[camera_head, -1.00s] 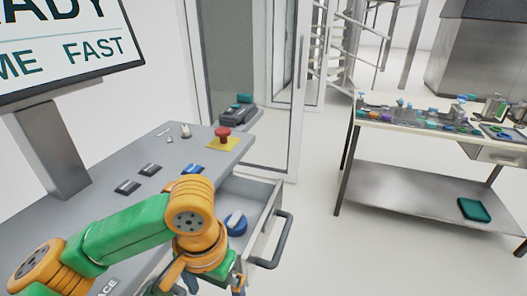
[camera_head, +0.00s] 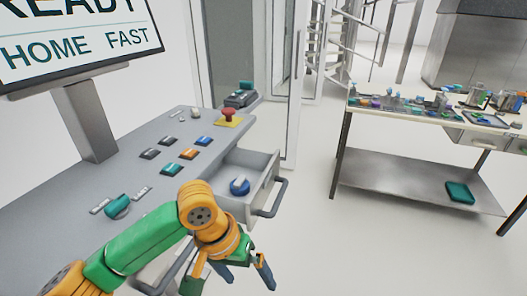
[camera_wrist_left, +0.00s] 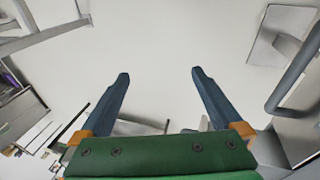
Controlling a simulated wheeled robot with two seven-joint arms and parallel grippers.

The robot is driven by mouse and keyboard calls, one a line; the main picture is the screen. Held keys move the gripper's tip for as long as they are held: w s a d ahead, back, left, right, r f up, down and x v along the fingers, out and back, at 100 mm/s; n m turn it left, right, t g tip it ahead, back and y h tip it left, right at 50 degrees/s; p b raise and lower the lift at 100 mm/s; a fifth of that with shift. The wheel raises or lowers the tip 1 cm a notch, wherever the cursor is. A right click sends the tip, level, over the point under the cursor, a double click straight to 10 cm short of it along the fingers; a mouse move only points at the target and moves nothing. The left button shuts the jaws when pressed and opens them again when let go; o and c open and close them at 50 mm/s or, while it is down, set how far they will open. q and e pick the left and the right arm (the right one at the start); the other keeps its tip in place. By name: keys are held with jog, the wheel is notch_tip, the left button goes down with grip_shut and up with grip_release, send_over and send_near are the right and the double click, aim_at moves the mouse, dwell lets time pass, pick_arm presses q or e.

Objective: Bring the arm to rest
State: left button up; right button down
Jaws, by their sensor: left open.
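My left arm, green and orange, comes in from the lower left in the head view and hangs in front of the grey console (camera_head: 60,205). My left gripper (camera_head: 246,274) is at the bottom of the head view, pointing down, near the front of the open drawer (camera_head: 265,165). Its dark blue fingers are spread and empty. In the left wrist view the open fingers (camera_wrist_left: 160,74) have only pale floor between them. My right gripper is not in view.
A blue round object (camera_head: 239,187) lies in the drawer, whose handle (camera_head: 272,198) juts out close to my gripper. The console carries several switches, a teal knob (camera_head: 118,206) and a red button (camera_head: 228,115). A cluttered workbench (camera_head: 425,118) stands right; floor between is clear.

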pick_arm(q)
jog(key=w+f+n+t+h, duration=0.25)
jog(key=w+f, duration=0.45)
jog(key=f, duration=0.5)
jog(key=s+a+f+n+y, duration=0.1)
jog(key=s+a+f, duration=0.25)
jog(key=f, duration=0.55)
jog(key=s+a+f+n+y, duration=0.15)
jog(key=a+f, duration=0.25)
jog(key=f, duration=0.4)
jog(key=s+a+f+m+y, duration=0.1)
jog(key=s+f, duration=0.3)
jog(key=s, duration=0.6)
jog(key=s+a+f+m+g+y, duration=0.1)
jog(key=s+a+f, duration=0.3)
jog(key=s, duration=0.6)
jog(key=s+a+f+m+y, duration=0.1)
jog(key=s+f, duration=0.4)
jog(key=s, duration=0.5)
jog(key=shift+s+a+f+m+g, duration=0.15)
jog(key=shift+a+f+m+g, duration=0.2)
jog(key=shift+a+m, duration=0.6)
jog(key=shift+a+n, duration=0.1)
jog(key=shift+n, duration=0.15)
